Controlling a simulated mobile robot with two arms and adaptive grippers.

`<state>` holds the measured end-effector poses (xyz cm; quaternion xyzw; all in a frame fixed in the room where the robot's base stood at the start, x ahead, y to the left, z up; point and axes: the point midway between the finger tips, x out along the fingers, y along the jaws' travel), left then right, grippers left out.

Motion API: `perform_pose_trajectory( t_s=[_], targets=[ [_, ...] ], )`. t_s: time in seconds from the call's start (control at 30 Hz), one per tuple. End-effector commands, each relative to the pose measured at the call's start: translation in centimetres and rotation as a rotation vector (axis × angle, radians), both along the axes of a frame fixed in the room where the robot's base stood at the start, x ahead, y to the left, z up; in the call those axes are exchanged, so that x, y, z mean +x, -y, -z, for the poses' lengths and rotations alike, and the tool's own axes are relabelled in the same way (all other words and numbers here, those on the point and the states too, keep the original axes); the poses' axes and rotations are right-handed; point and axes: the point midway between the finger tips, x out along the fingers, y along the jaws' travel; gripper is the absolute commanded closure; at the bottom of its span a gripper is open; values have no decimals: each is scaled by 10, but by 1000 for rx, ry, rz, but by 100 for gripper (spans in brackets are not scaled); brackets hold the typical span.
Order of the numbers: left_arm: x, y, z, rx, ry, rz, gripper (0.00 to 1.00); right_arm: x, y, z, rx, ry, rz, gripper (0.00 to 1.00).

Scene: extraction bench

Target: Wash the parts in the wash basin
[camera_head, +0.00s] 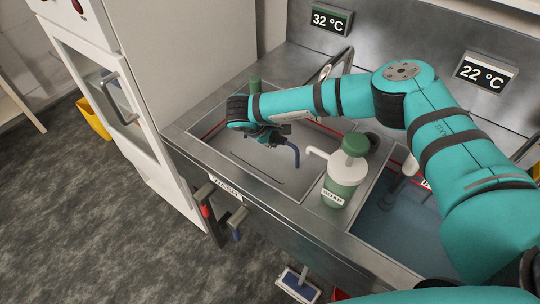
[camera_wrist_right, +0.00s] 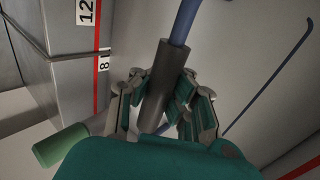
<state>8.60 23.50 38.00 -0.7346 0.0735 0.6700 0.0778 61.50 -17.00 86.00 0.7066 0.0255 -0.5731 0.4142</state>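The wash basin (camera_head: 226,188), labelled WASH on its front rim, is the left one in the head view. Its floor looks grey; I cannot tell whether it holds water. My right gripper (camera_head: 270,138) is over or inside it. The right wrist view shows its fingers (camera_wrist_right: 160,105) on both sides of a dark grey sleeve (camera_wrist_right: 158,85) with a blue rod (camera_wrist_right: 184,20), seemingly gripping the sleeve. The blue bent end (camera_head: 293,150) hangs down in the head view. A thin dark bent rod (camera_head: 258,171) shows on the basin floor. My left gripper is not in view.
A green soap bottle (camera_head: 345,175) stands on the divider. The right basin (camera_head: 395,225) looks bluish. Red (camera_head: 204,200) and blue (camera_head: 237,223) levers are on the front. A green-topped post (camera_head: 254,85) stands at the back. Displays read 32 °C (camera_head: 331,19) and 22 °C (camera_head: 485,73).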

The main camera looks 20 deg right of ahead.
Motion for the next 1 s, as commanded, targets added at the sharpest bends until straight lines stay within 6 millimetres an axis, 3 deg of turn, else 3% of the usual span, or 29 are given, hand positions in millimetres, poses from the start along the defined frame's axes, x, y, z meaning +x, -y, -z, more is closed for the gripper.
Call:
perform_pose_trajectory(
  t_s=[1.0],
  targets=[
    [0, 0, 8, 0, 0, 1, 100, 0, 0, 7, 1, 1, 0, 100]
  ],
)
